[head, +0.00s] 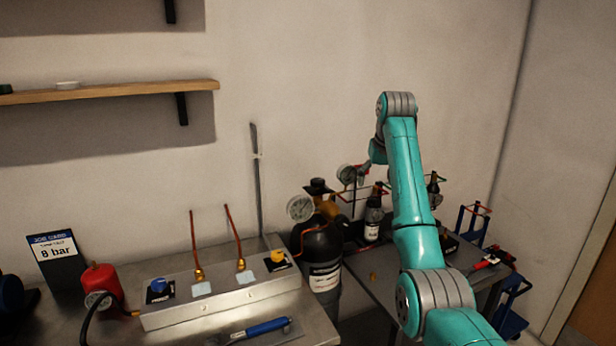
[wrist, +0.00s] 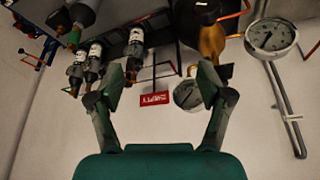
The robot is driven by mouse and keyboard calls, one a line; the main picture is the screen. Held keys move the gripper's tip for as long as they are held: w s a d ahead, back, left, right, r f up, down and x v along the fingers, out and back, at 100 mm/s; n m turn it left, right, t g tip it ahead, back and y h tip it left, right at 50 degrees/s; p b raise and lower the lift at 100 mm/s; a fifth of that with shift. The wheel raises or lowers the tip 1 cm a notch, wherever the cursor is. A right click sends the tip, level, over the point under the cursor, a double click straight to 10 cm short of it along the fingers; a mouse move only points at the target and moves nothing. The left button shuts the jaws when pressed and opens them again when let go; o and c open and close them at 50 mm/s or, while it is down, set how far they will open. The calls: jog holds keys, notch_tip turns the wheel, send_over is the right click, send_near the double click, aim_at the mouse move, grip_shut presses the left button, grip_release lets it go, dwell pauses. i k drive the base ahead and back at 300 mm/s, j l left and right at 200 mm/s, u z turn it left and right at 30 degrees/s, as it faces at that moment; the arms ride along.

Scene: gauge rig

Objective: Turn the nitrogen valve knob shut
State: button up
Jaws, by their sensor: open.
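A black gas cylinder (head: 322,247) stands beside the bench, with a brass valve body (head: 326,207) and a dark knob (head: 318,187) on top. I cannot read which gas its label names. A round gauge (head: 300,208) is on its left. The wrist view, upside down, shows the brass body (wrist: 212,38) and the gauge (wrist: 272,38) at upper right. My gripper (wrist: 163,87) is open and empty, its right finger close to the brass body in the picture; contact cannot be judged. In the head view the fingers are not clearly visible beyond my teal arm.
A metal panel (head: 215,299) on the bench has a blue knob (head: 158,285) and a yellow knob (head: 278,256). Dark bottles (head: 373,222) and another gauge (head: 346,174) stand right of the cylinder. A red sign (wrist: 154,98) shows between my fingers. A shelf (head: 110,92) is at upper left.

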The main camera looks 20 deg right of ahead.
aim_at(317, 183)
jog(key=i+j, duration=0.2)
jog(key=i, duration=0.2)
jog(key=i+j, duration=0.25)
jog(key=i, duration=0.2)
